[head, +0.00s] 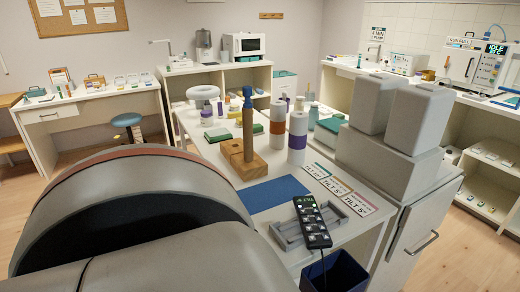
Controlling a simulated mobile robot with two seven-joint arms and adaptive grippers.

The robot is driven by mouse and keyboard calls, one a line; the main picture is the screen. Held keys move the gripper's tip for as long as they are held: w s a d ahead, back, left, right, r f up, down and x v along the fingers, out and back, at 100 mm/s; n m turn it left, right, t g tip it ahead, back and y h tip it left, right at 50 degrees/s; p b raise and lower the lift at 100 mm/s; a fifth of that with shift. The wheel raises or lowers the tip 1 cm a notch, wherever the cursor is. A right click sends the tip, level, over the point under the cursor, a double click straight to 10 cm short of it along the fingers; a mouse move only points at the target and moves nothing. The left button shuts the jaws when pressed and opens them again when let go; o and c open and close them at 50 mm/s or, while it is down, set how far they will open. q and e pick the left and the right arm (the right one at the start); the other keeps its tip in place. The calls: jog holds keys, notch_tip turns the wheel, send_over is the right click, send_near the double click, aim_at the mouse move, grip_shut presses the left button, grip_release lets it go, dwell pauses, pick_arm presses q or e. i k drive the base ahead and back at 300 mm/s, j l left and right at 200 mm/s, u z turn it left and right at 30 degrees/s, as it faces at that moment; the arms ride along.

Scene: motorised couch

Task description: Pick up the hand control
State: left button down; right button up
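The hand control (312,222) is a black handset with rows of light buttons and a small display at its top end. It rests across a grey open cradle (285,238) near the front edge of the white table (345,236). A thin dark cable runs down from its near end over the table edge. Neither of my grippers shows in the head view, so I cannot see their state, and nothing is touching the handset.
A large grey rounded body (140,215) fills the lower left. A blue mat (273,193), wooden block with peg (242,158), bottles (298,130) and tilt cards (340,189) surround the handset. Grey boxes (390,160) stand right; a dark blue bin (335,272) is below.

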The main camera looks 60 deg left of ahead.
aim_at(308, 203)
jog(key=j+u, duration=0.1)
jog(key=u, duration=0.35)
jog(key=j+u, duration=0.1)
jog(key=u, duration=0.35)
jog(key=j+u, duration=0.1)
jog(key=u, duration=0.35)
jog(key=k+l+u, duration=0.1)
jog(key=l, duration=0.35)
jog(key=k+l+u, duration=0.15)
jog(key=l, duration=0.3)
jog(key=l+u, duration=0.1)
jog(key=l, duration=0.3)
jog(key=k+l+u, duration=0.15)
jog(key=l, duration=0.25)
jog(key=k+l+u, duration=0.1)
jog(key=k+l, duration=0.15)
jog(key=l, duration=0.15)
jog(key=i+j, duration=0.15)
jog(key=i, duration=0.35)
